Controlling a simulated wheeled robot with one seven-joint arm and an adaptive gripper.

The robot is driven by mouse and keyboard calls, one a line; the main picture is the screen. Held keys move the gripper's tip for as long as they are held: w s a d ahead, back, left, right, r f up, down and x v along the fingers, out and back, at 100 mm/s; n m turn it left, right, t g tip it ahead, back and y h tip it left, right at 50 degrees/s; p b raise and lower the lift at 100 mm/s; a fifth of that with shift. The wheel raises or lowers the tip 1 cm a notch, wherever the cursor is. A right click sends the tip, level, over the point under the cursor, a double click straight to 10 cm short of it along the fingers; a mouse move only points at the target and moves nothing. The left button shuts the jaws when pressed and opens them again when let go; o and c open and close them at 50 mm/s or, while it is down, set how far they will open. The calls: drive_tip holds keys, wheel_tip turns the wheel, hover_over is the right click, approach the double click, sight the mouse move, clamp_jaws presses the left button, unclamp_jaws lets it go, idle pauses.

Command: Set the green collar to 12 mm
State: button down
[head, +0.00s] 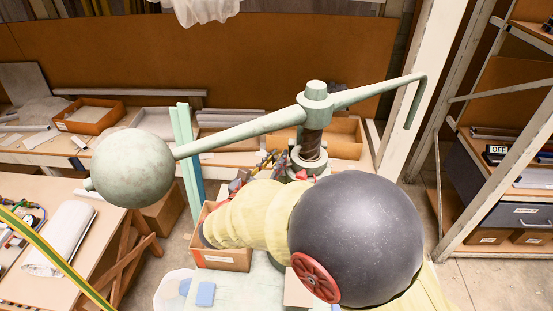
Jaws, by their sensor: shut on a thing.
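The fly press stands mid-picture. Its pale green hub (315,94) carries a long arm with a big ball weight (133,168) on the left and a bent handle on the right. Below the hub a dark threaded screw (311,143) enters a pale ring-shaped part (308,163). I cannot tell whether this part is the green collar, and no scale mark is readable. My sleeved arm covers the lower middle. Small dark and yellow parts just left of the screw look like my gripper (270,160). It is shut, mostly hidden, and what it holds cannot be made out.
A brown box (222,256) stands below the press on the left. A table (75,281) with a white roll is at left. A bench with trays (90,115) runs along the back. A pale post (432,85) and shelving (510,180) stand at right. The swing arm spans above my arm.

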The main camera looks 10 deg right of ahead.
drive_tip(key=shift+s+d+f, duration=0.1)
drive_tip(key=shift+s+d, duration=0.2)
drive_tip(key=shift+s, duration=0.35)
drive_tip(key=shift+s+d, duration=0.3)
drive_tip(key=shift+s, duration=0.3)
drive_tip(key=c, duration=2.2)
unclamp_jaws()
drive_tip(key=shift+o, duration=1.2)
drive_tip(key=shift+a, duration=0.2)
drive_tip(key=o, duration=0.3)
drive_tip(key=shift+d, duration=0.1)
drive_tip(key=v, duration=1.2)
